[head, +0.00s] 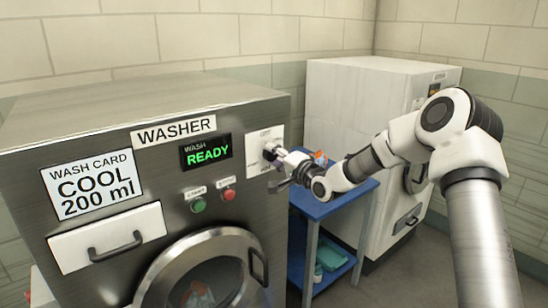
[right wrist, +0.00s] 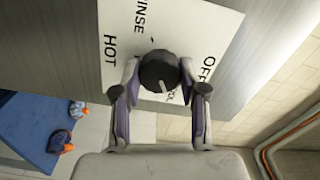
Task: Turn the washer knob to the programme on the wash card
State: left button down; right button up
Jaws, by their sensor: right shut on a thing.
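The washer (head: 110,110) fills the left of the head view. Its wash card (head: 92,185) reads "COOL 200 ml". The black knob (right wrist: 158,70) sits on a white dial plate (right wrist: 190,32), also seen in the head view (head: 264,136). The plate reads HOT, RINSE and OFF, with a partly hidden label ending in "OL" below the knob. The knob's white mark points down in the right wrist view, near that label. My right gripper (right wrist: 158,92) is shut on the knob, one finger on each side; it also shows in the head view (head: 277,160).
The washer display (head: 207,152) reads "WASH READY". A green button (head: 198,205) and a red button (head: 229,194) sit below it. A drawer (head: 108,238) and a round door (head: 205,265) are lower. A blue table (head: 312,208) and white machine (head: 345,105) stand right.

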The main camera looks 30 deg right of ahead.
jog(key=o, duration=1.1)
jog(key=shift+o, duration=0.2)
jog(key=shift+s, duration=0.1)
jog(key=s, duration=1.1)
jog(key=shift+s+d, duration=0.35)
jog(key=shift+d, duration=0.1)
